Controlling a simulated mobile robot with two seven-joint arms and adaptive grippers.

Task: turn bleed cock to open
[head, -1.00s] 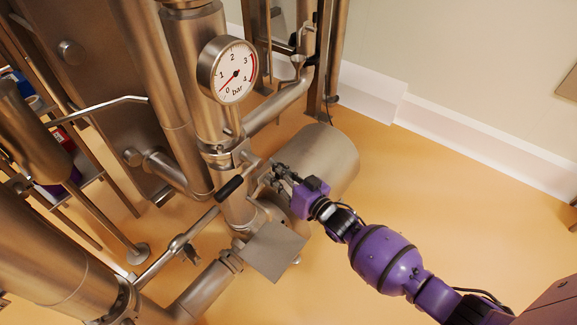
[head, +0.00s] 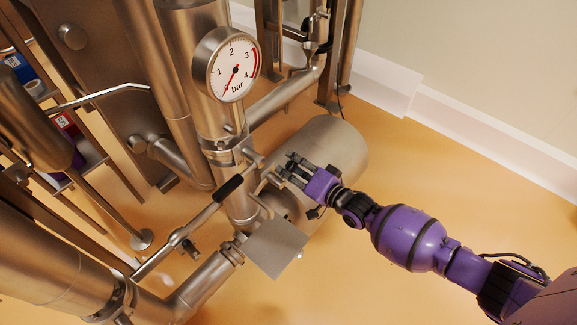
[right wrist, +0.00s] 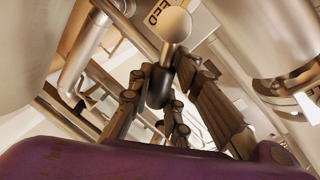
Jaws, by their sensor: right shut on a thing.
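My right gripper (head: 283,170) reaches in from the right, at the pipework below the pressure gauge and in front of a horizontal metal cylinder. In the right wrist view, its fingers (right wrist: 172,105) are closed around a small lever with a dark shaft (right wrist: 158,86) and a pale rounded metal end (right wrist: 174,25), which I take as the bleed cock. The fingers hide much of it, and its exact angle cannot be told. A plate with dark letters (right wrist: 156,13) shows behind it, only partly readable. My left gripper is not in view.
The gauge (head: 227,65) marked in bar is on the upright pipe. A black-gripped lever (head: 230,188) lies left of my gripper. A flat metal plate (head: 275,247) is just below it. The cylinder (head: 333,150) is behind. Open floor (head: 460,170) lies to the right.

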